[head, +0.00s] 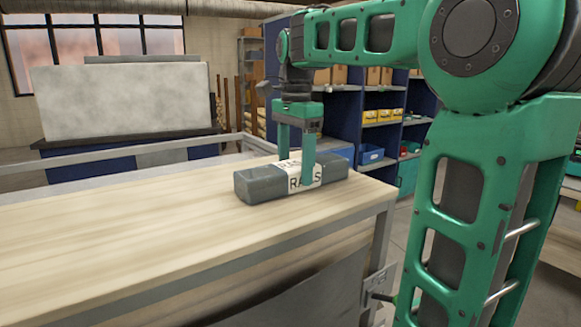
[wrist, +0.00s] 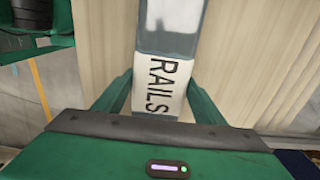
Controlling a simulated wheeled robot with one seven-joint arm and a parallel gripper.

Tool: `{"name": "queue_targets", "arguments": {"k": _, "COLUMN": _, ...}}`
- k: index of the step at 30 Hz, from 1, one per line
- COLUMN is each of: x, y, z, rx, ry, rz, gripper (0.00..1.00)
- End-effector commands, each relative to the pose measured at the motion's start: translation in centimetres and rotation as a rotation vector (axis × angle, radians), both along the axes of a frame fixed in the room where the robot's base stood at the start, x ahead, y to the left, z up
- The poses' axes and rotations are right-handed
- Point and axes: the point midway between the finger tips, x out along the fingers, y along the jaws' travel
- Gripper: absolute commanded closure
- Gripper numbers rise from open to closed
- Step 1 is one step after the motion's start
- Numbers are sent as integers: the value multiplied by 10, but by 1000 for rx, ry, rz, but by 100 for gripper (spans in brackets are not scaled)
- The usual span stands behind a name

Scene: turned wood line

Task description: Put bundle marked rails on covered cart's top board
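The bundle marked RAILS (head: 262,183) is a long dark grey block with a white label band. It lies flat on the pale wooden top board (head: 110,235) of a metal-framed cart, near its right end, and seems to touch the board. My gripper (head: 296,165) points down over the bundle's middle, one finger in front of the label and one behind. In the wrist view the label (wrist: 158,85) runs between my gripper's fingers (wrist: 160,85), whose tips meet the bundle's two long sides. The bundle's underside is hidden.
The rest of the board to the left is bare. A raised metal rail (head: 130,155) runs along the board's far side. Behind stand a blue shelf unit (head: 345,112) with yellow and blue bins and a bench with a large grey slab (head: 120,100). Dark sheeting (head: 300,292) hangs below the board.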

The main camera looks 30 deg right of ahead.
Motion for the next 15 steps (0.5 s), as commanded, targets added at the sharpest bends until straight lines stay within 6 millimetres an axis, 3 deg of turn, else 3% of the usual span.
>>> {"name": "queue_targets", "arguments": {"k": 11, "x": 0, "y": 1, "z": 1, "rx": 0, "ry": 0, "rz": 1, "gripper": 21}}
{"name": "queue_targets", "arguments": {"k": 15, "x": 1, "y": 0, "z": 11, "rx": -2, "ry": -2, "rz": -2, "gripper": 21}}
